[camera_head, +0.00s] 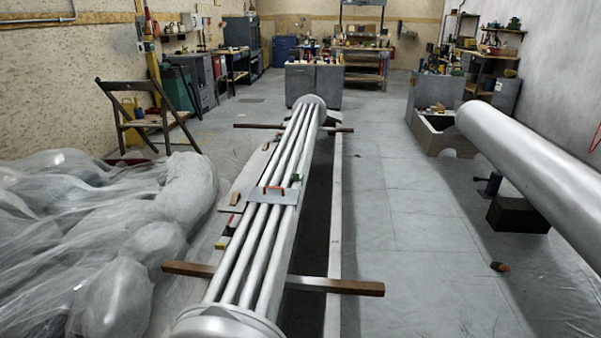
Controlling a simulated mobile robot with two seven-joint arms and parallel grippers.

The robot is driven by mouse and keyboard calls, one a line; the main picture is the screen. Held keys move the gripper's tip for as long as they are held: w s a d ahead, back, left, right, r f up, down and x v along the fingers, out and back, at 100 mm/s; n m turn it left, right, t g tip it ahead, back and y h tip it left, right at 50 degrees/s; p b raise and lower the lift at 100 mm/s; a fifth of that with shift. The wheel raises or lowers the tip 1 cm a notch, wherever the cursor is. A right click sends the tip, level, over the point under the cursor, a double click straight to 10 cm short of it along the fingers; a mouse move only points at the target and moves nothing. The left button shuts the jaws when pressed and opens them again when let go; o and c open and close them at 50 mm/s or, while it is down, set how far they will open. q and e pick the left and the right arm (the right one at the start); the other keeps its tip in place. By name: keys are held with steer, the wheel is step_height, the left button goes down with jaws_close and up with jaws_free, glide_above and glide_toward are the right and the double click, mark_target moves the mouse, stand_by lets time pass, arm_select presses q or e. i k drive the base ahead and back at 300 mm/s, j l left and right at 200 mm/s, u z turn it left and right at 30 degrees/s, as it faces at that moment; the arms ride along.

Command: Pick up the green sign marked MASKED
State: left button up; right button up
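I cannot make out a green sign with readable lettering. A small green item (296,178) sits on the long bundle of pale tubes, beside a flat grey plate (259,197) with a red-orange handle-like part on it. The item is too small to tell what it is. Neither of my grippers shows in the head view.
The tube bundle (272,235) runs lengthwise over dark crossbars (340,287). Plastic-wrapped bulk (110,230) fills the left. A big grey cylinder (535,165) lies at right. A wooden chair-like frame (150,122) stands back left. Floor (400,220) right of the bundle is mostly clear.

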mark_target(295, 177)
steer(key=l+u, duration=0.15)
steer(key=l, duration=0.9)
steer(key=k+l+u, duration=0.15)
steer(key=l, duration=0.9)
steer(key=i+l+u, duration=0.2)
steer(key=i+l, duration=0.45)
steer(key=i+l+u, duration=0.2)
steer(key=i+l, duration=0.4)
steer(key=l, duration=0.2)
steer(key=i+l+u, duration=0.2)
steer(key=i+l, duration=0.4)
steer(key=i+l+u, duration=0.15)
steer(key=i+l, duration=0.4)
steer(key=l, duration=0.15)
